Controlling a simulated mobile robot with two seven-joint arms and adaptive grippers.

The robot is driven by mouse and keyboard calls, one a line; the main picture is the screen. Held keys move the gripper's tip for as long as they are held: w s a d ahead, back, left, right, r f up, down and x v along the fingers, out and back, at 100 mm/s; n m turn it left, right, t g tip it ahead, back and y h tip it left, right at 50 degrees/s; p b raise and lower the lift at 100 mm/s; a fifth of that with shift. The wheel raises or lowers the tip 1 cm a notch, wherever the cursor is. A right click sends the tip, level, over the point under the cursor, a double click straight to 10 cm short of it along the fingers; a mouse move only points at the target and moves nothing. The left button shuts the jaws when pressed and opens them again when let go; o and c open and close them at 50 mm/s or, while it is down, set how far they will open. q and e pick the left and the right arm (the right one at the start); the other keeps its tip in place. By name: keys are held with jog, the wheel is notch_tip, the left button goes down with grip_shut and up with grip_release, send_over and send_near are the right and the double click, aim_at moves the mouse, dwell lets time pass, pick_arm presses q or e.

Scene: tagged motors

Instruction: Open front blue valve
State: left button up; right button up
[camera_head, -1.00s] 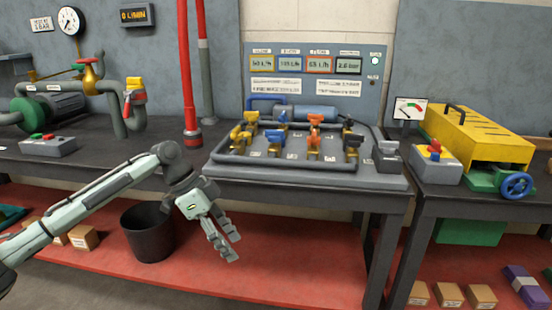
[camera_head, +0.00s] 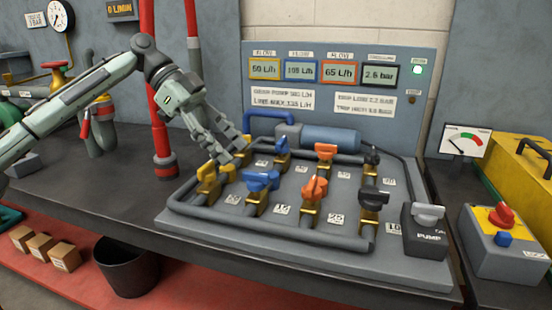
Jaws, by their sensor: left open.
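The front blue valve (camera_head: 260,181) has a blue handle on a brass body and stands in the front row of the grey pipe rig. Another blue valve (camera_head: 282,145) stands behind it in the back row. My left gripper (camera_head: 232,153) is open and empty, pointing down over the yellow valve (camera_head: 214,175), to the left of and behind the front blue handle. It partly hides the yellow valves. I see no contact with the front blue valve. My right gripper is not in view.
Orange valves (camera_head: 314,188) and a black valve (camera_head: 373,199) stand right of the blue ones. The pump switch box (camera_head: 424,242) is at the front right. A display panel (camera_head: 335,85) rises behind. A bin (camera_head: 128,272) stands below left.

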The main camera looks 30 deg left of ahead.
aim_at(254, 173)
pick_arm(q)
jog(key=x, duration=0.6)
jog(key=shift+d, duration=0.15)
jog(key=shift+w+d+f, duration=0.1)
jog(key=shift+d+f, duration=0.35)
jog(key=shift+f, duration=0.05)
jog(key=c, duration=1.1)
jog(key=shift+f, duration=0.1)
grip_shut()
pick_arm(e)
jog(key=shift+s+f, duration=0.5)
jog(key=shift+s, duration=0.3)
